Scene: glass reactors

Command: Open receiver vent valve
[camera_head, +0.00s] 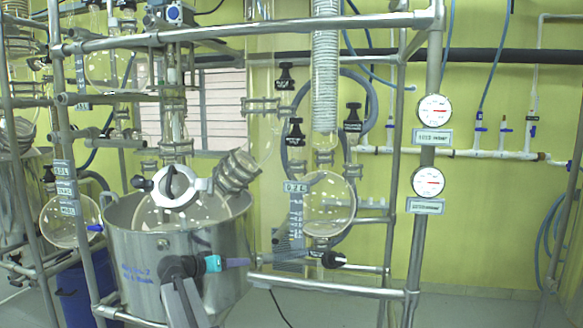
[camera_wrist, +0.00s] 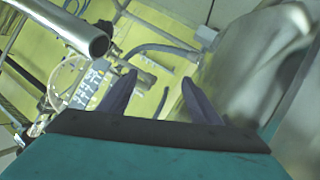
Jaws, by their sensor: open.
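The round glass receiver (camera_head: 328,205) hangs right of centre in the head view, beside a label plate (camera_head: 296,205). Black-handled valves sit around it: one upper left (camera_head: 295,132), one upper right (camera_head: 353,117), and one below (camera_head: 333,260). I cannot tell which of them is the vent valve. My gripper (camera_head: 249,262) points right, in front of the steel vessel and short of the lower valve. In the wrist view my gripper (camera_wrist: 160,80) has its two dark fingers apart with nothing between them. A round glass shape (camera_wrist: 66,76), perhaps the receiver, shows left of the fingers.
A steel vessel (camera_head: 180,250) stands behind my arm. A horizontal frame pipe (camera_head: 330,287) runs below my gripper. An upright pipe (camera_head: 424,170) carries two gauges to the right. A steel pipe end (camera_wrist: 95,42) is close at upper left in the wrist view.

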